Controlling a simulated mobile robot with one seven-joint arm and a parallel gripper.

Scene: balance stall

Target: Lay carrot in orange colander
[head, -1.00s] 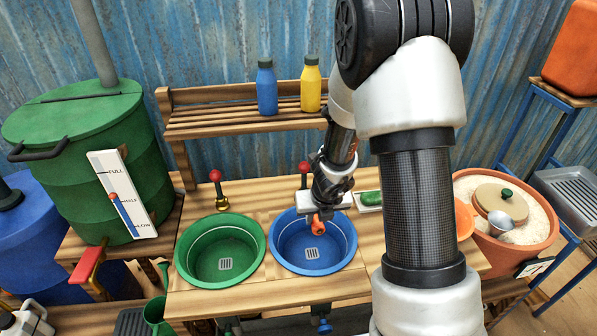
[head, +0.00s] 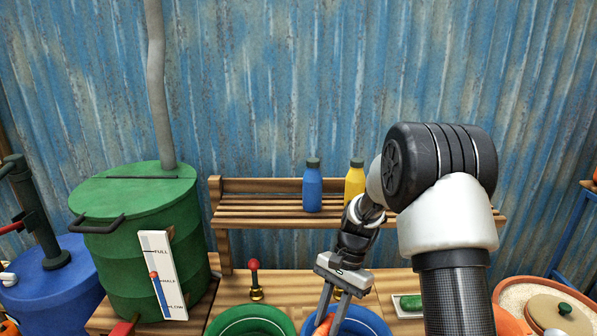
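My gripper (head: 329,320) points down at the bottom edge of the head view, in front of the blue basin (head: 375,319). Its fingers are closed around the carrot (head: 323,326), an orange piece that is partly hidden by the fingers and cut off by the picture edge. An orange rim, seemingly the orange colander (head: 511,322), shows at the lower right beside my arm. My arm and the picture edge hide most of it, so its inside is not visible.
A green basin (head: 250,314) stands left of the blue one. A clay pot (head: 504,290) with a lid is at far right. Two bottles (head: 312,186) stand on the slatted shelf (head: 260,208).

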